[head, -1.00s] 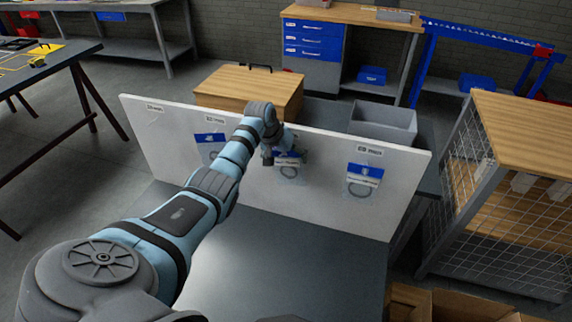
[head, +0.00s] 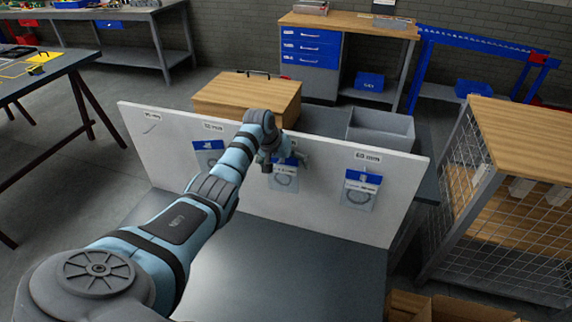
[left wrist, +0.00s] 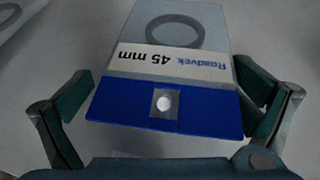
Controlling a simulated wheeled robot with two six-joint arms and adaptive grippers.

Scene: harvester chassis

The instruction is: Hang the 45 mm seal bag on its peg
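The 45 mm seal bag (head: 284,178) hangs against the white board (head: 318,205), below the left gripper. In the left wrist view, the 45 mm bag (left wrist: 170,70) has a blue header, a "45 mm" label and a grey ring inside. A round white spot, apparently the peg's end (left wrist: 164,102), shows in the header's opening. My left gripper (head: 285,159) is at the header; its fingers, also in the left wrist view (left wrist: 163,80), stand apart on both sides of the bag. My right gripper is out of view.
A blue-topped bag (head: 208,152) hangs to the left and another, under the 60 mm label, hangs to the right (head: 361,188). The leftmost peg (head: 152,127) is bare. A wooden box (head: 247,98) and grey bin (head: 381,130) stand behind the board. The grey tabletop in front is clear.

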